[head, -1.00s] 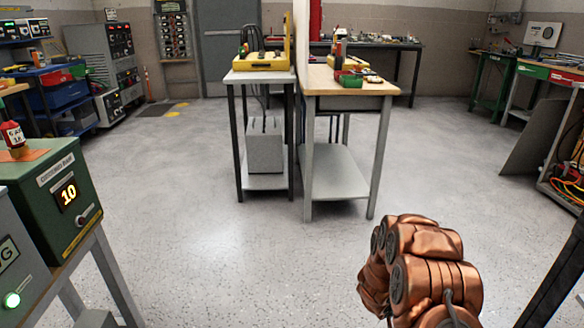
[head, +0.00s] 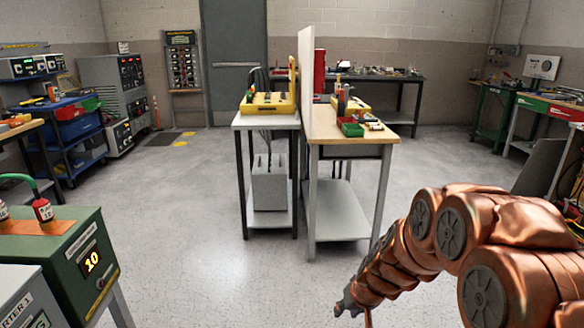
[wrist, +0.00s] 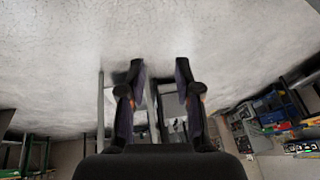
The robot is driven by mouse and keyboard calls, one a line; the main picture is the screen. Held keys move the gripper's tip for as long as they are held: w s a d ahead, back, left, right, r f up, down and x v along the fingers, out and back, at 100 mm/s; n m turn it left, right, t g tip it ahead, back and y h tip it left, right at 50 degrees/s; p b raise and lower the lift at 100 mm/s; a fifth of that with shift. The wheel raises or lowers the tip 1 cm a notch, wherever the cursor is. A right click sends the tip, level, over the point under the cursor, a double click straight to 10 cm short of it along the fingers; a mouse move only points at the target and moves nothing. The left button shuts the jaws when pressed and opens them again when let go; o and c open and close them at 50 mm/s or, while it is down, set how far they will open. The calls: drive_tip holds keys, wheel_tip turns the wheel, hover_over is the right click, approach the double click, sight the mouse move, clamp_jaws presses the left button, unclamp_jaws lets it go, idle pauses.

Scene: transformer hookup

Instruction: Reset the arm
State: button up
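My copper-coloured arm comes in from the right side of the head view and reaches down and left over the floor. My gripper (wrist: 160,78) shows in the wrist view with its two dark fingers apart and nothing between them. In the head view, the dark end of my arm (head: 345,305) is small and low in the middle, in front of the benches and apart from them. The wrist view looks across the floor with the room appearing upside down.
A wooden-topped bench (head: 350,128) and a grey bench (head: 262,121) stand ahead, split by a tall panel (head: 306,75). Open floor (head: 190,200) lies between.

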drive_tip(key=s+d+r+g+h+p, duration=0.1)
drive_tip(key=s+r+p, duration=0.6)
drive_tip(key=s+r, duration=0.7)
drive_tip(key=s+d+r+g+h+p, duration=0.1)
drive_tip(key=s+d+r+g+p, duration=0.2)
drive_tip(key=s+r, duration=1.1)
drive_tip(key=s+g+p, duration=0.2)
drive_tip(key=s+p, duration=0.3)
drive_tip(key=s, duration=0.2)
drive_tip(key=shift+r+m, duration=0.3)
drive_tip(key=shift+d, duration=0.25)
